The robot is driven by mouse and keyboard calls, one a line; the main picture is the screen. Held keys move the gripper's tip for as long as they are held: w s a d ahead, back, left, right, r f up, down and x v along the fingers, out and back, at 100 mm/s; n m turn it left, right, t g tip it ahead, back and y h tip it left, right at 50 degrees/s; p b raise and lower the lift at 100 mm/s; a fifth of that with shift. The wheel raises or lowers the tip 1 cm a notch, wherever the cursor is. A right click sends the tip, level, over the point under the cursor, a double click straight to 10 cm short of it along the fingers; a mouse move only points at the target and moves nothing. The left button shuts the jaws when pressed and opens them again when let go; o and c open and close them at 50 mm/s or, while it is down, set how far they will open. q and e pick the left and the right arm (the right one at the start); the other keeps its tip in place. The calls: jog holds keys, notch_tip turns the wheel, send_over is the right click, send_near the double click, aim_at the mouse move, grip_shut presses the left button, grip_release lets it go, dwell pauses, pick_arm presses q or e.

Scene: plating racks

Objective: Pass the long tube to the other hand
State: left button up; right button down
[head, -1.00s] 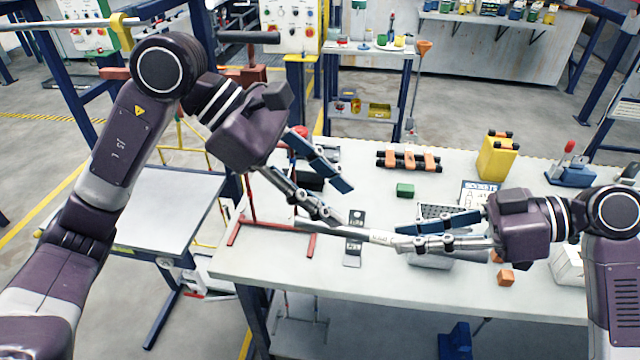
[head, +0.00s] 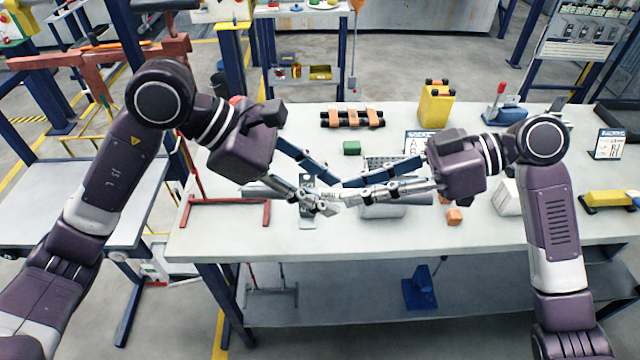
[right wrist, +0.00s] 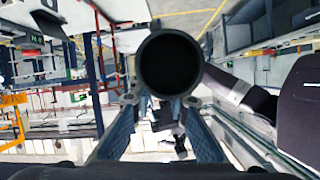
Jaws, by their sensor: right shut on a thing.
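The long tube (head: 262,190) is grey and lies roughly level above the workbench, with a pale section (head: 329,194) near the fingertips. My right gripper (head: 346,191) is shut on the tube's right part. In the right wrist view, the tube's round, dark open end (right wrist: 170,62) sits between the fingers and faces the camera. My left gripper (head: 331,197) comes down from the upper left. Its fingers look spread, with the tips at either side of the tube close to the right fingertips. Overlapping fingers hide part of the tube there.
A red stand (head: 226,202) is on the bench's left. Behind the grippers are a green block (head: 352,147), a rack with orange blocks (head: 352,118) and a yellow canister (head: 436,105). A small orange block (head: 454,217) lies near the right gripper. The bench's front is clear.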

pick_arm(q)
grip_shut()
pick_arm(e)
jog(key=c, duration=1.8)
grip_release()
jog(key=shift+o, duration=0.2)
jog(key=shift+d, duration=0.1)
